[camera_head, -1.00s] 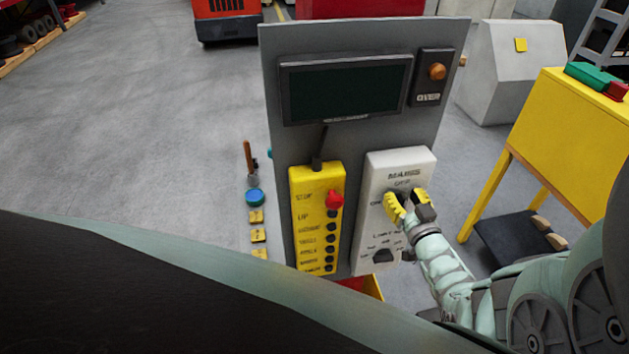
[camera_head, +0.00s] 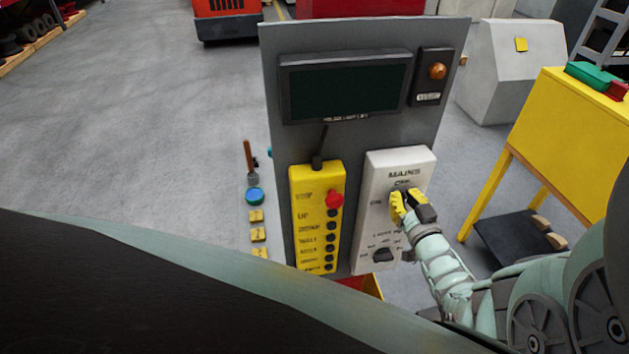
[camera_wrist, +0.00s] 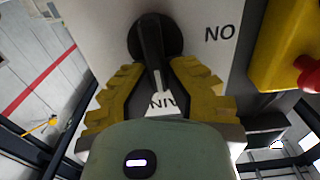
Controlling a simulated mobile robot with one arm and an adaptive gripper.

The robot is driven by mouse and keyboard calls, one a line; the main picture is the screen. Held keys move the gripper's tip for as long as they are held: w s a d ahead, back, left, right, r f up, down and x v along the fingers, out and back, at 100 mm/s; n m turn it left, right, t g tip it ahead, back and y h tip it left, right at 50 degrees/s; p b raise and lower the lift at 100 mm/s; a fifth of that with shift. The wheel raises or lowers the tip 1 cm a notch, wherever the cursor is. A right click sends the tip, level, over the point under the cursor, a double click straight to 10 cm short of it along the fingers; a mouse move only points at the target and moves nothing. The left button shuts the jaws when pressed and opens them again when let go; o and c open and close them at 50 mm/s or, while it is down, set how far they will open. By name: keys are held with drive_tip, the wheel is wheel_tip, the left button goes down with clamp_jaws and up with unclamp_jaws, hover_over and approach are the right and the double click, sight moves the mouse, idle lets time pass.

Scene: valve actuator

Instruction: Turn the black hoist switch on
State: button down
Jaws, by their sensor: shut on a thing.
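The white box (camera_head: 397,162) labelled MAINS is mounted on the right of the grey panel. Its upper black rotary switch (camera_wrist: 152,38) shows in the wrist view, with its handle running down between my yellow finger pads. In the head view my gripper (camera_head: 411,206) covers most of that switch. My gripper (camera_wrist: 155,82) is shut on the switch handle, one pad on each side. The word NO, seen upside down or turned as ON, stands beside the switch in the wrist view. The switch's exact setting is hard to tell.
A lower black knob (camera_head: 383,255) sits on the same box. The yellow pendant (camera_head: 303,215) with a red stop button (camera_head: 334,199) is close on the left. A dark screen (camera_head: 345,88) is above. A yellow table (camera_head: 560,135) stands at the right.

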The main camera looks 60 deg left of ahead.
sight(388, 200)
drive_tip(key=shift+a+f+n+b, duration=0.1)
drive_tip(key=shift+f+n+b, duration=0.15)
drive_tip(key=shift+b, duration=0.25)
drive_tip(key=f+n+b, duration=0.1)
drive_tip(key=n+b, duration=0.4)
drive_tip(key=b, duration=0.2)
drive_tip(key=s+n+b, duration=0.1)
drive_tip(key=n+b, duration=0.5)
drive_tip(key=s+f+n+b, duration=0.1)
drive_tip(key=n+b, duration=0.5)
drive_tip(key=b, duration=0.1)
drive_tip(key=shift+s+a+f+b, duration=0.1)
drive_tip(key=shift+a+f+b, duration=0.2)
drive_tip(key=shift+a+f, duration=0.1)
drive_tip(key=c, duration=1.3)
unclamp_jaws()
drive_tip(key=o, duration=0.3)
drive_tip(key=shift+a+r+n, duration=0.1)
drive_tip(key=shift+r+n, duration=0.15)
